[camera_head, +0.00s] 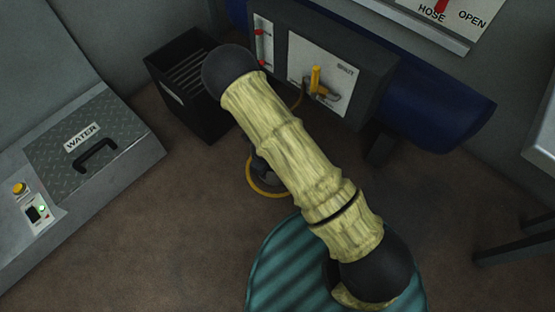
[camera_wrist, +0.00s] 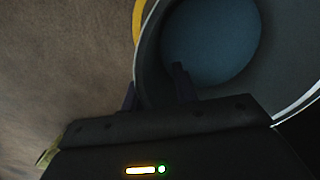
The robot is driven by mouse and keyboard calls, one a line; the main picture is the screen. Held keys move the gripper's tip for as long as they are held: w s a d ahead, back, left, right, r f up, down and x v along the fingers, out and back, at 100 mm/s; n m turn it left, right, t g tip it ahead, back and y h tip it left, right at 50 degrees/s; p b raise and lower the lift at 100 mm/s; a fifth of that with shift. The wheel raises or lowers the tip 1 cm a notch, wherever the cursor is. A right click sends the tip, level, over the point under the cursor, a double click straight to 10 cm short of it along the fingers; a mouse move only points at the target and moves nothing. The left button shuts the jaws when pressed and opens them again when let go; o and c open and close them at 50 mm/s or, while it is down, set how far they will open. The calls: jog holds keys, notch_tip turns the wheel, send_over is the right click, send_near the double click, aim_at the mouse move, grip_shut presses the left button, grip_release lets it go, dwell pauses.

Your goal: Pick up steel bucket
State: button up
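The steel bucket (camera_wrist: 275,75) fills the upper right of the wrist view, seen from above, with a pale curved rim and a dark blue-grey inside. In the head view my arm hides most of the area around it; a dark part inside a yellow ring (camera_head: 262,190) shows beside the arm, too covered to name surely. My gripper (camera_wrist: 155,92) is at the bucket's left rim. One finger is outside the wall and the other inside, with the wall between them. The fingers look apart; contact with the wall is not clear.
A black open bin (camera_head: 185,80) stands at the upper left. A grey box (camera_head: 325,75) with a yellow handle and a blue tank (camera_head: 440,110) are at the back. A grey WATER unit (camera_head: 85,145) is at the left. Brown floor lies open between them.

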jog(key=shift+s+a, duration=0.3)
jog(key=shift+c, duration=0.2)
jog(key=shift+d, duration=0.1)
grip_shut()
jog(key=shift+w, duration=0.1)
dwell(0.9)
